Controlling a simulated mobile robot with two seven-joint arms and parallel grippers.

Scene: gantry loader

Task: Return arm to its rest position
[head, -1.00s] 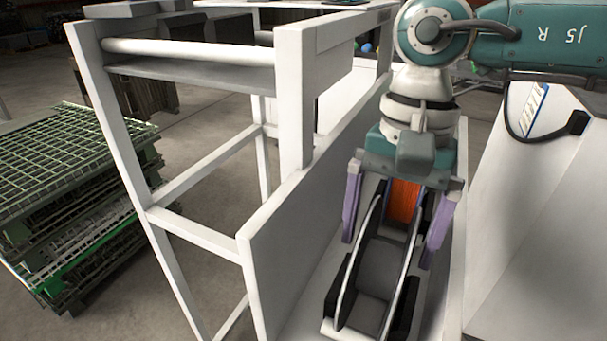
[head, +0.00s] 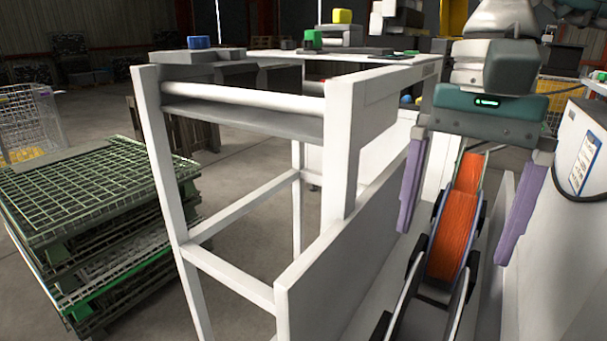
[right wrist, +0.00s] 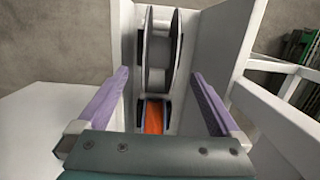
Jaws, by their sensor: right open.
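My right gripper (head: 470,195) is open, with its two purple fingers wide apart. In the head view it hangs in front of and above a spool of orange material (head: 455,235), and the fingers hold nothing. The orange spool sits in a white channel between upright flanges. In the right wrist view the orange spool (right wrist: 154,117) shows between the purple fingers (right wrist: 154,95), with a grey empty-looking spool (right wrist: 158,50) beyond it. My left gripper is not in view.
A white frame (head: 228,290) with a roller bar (head: 245,94) stands left of the channel. Stacked green wire-mesh panels (head: 95,195) lie at the left. A white cabinet (head: 565,190) stands close on the right. Open floor shows between the panels and frame.

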